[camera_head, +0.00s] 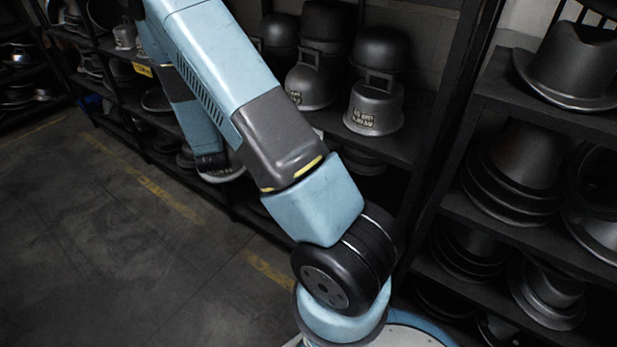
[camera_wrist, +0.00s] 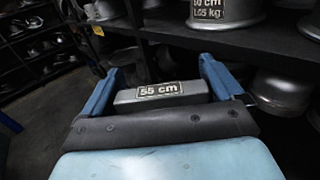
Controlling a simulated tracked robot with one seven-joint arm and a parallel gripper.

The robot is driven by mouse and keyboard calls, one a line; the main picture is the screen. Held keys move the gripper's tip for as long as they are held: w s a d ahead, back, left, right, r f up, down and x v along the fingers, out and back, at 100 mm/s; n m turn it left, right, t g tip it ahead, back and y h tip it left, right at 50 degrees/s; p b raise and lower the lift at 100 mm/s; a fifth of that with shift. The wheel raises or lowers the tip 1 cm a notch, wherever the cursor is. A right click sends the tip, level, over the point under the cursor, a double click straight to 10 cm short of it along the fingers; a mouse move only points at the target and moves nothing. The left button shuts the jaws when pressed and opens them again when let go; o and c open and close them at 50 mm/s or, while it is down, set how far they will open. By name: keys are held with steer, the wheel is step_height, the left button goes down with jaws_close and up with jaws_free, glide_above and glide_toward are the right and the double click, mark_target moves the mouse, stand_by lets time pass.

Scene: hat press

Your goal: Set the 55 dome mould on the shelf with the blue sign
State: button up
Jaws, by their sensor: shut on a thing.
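My gripper (camera_wrist: 160,82) shows in the wrist view, with its blue fingers on either side of a grey block marked "55 cm" (camera_wrist: 160,95). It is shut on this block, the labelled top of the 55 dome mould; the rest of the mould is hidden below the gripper. In the head view my arm covers the middle, and I cannot make out the fingertips or the held mould clearly. No blue sign is clearly readable in either view.
A dark rack (camera_head: 430,150) with metal moulds runs along the right and back. A labelled mould (camera_head: 375,108) stands on it; one marked "50 cm" (camera_wrist: 228,12) is close ahead. A yellow sign (camera_head: 142,70) hangs on a shelf edge farther left. The floor (camera_head: 90,230) at left is clear.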

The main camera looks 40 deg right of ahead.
steer(key=s+d+f+m+g+h, duration=0.5)
steer(key=d+f, duration=0.5)
steer(key=s+d+f+m+g+h, duration=0.5)
steer(key=d+f+g, duration=0.1)
steer(key=d+f, duration=0.3)
steer(key=f+x, duration=0.3)
steer(key=x, duration=1.5)
steer(key=shift+w, duration=0.15)
steer(key=shift+a+f, duration=0.1)
steer(key=shift+f, duration=0.05)
steer(key=o, duration=1.7)
steer(key=shift+f, duration=0.1)
steer(key=shift+a, duration=0.15)
steer(key=v, duration=1.2)
